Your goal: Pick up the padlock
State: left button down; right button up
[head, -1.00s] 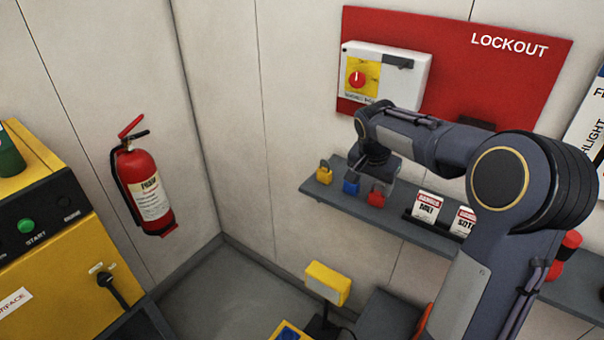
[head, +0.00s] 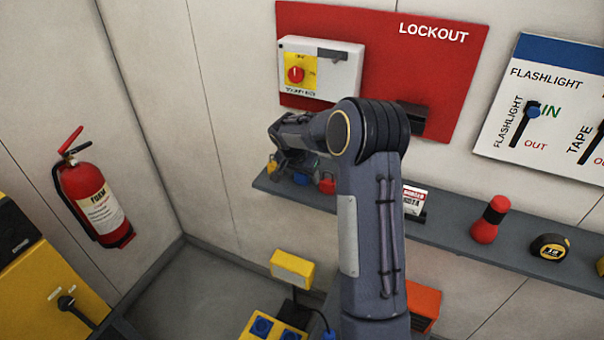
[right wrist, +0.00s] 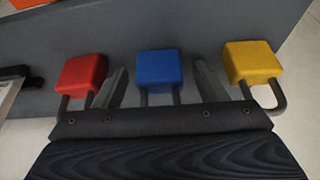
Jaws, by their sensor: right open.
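Three padlocks are on a grey shelf: a yellow padlock (head: 272,167), a blue padlock (head: 301,179) and a red padlock (head: 327,186). In the right wrist view, the red padlock (right wrist: 82,73), blue padlock (right wrist: 160,70) and yellow padlock (right wrist: 252,64) are in a row, shackles toward my gripper. My right gripper (head: 296,163) is at the padlocks, partly hidden by its own arm. In the right wrist view, its open fingers (right wrist: 161,72) are on either side of the blue padlock, with a gap on each side. My left gripper is not in view.
The grey shelf (head: 460,243) also carries a danger tag (head: 414,199), a red flashlight (head: 489,220) and a tape measure (head: 550,247). A switch box (head: 320,68) on the red lockout board (head: 440,75) is above the padlocks. A fire extinguisher (head: 95,205) is at left.

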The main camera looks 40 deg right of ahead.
jog(key=c, duration=1.1)
